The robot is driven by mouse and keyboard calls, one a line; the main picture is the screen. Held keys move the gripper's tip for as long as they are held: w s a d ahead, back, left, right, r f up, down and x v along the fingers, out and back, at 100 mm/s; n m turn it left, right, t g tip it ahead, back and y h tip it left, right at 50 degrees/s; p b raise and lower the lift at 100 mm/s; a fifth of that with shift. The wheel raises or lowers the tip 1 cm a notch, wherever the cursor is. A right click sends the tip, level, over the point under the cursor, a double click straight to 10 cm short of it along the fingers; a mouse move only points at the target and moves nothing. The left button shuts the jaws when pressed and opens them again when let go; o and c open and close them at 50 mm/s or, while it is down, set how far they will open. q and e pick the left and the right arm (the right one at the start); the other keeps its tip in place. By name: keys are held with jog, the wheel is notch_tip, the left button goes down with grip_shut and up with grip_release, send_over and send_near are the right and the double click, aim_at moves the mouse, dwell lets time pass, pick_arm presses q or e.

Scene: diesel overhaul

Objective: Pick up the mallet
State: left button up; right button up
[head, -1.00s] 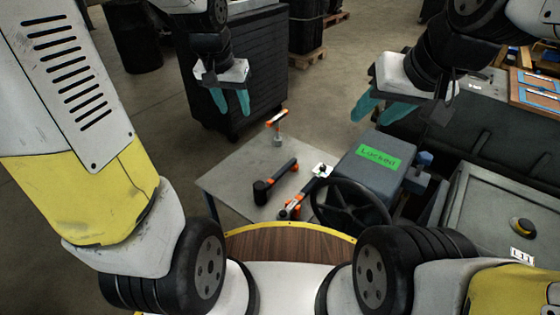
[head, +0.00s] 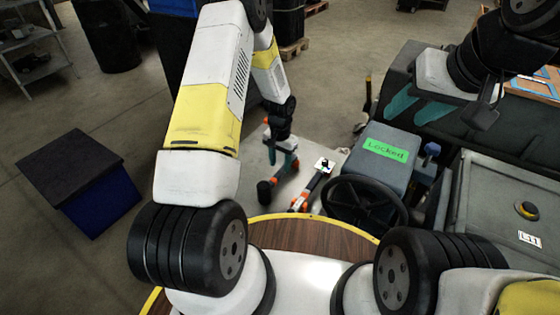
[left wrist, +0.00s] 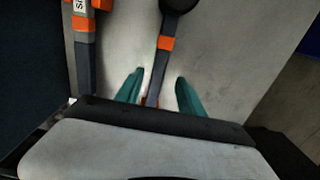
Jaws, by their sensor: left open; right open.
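The mallet (head: 264,191) lies on the grey table (head: 254,160), its black head toward me. In the left wrist view its dark handle (left wrist: 156,72) with an orange band runs down between the teal fingers. My left gripper (head: 284,166) is open over the handle end, pointing down. The same gripper in the left wrist view (left wrist: 158,92) has a finger on each side of the handle, with gaps. I cannot tell how far above the table the fingertips are. The handle's far end is hidden by the gripper. My right gripper (head: 416,108) is open and empty at upper right.
An orange and grey tool (head: 312,188) lies just right of the mallet and shows in the left wrist view (left wrist: 85,45). An orange-ended tool (head: 267,134) is partly hidden behind my left arm. A steering wheel (head: 364,205) and the "Locked" box (head: 383,160) stand to the right.

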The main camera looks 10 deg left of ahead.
aim_at(281, 170)
pick_arm(q)
jog(key=f, duration=0.5)
jog(key=shift+d+f, duration=0.2)
jog(key=shift+f, duration=0.15)
grip_shut()
dwell(1.1)
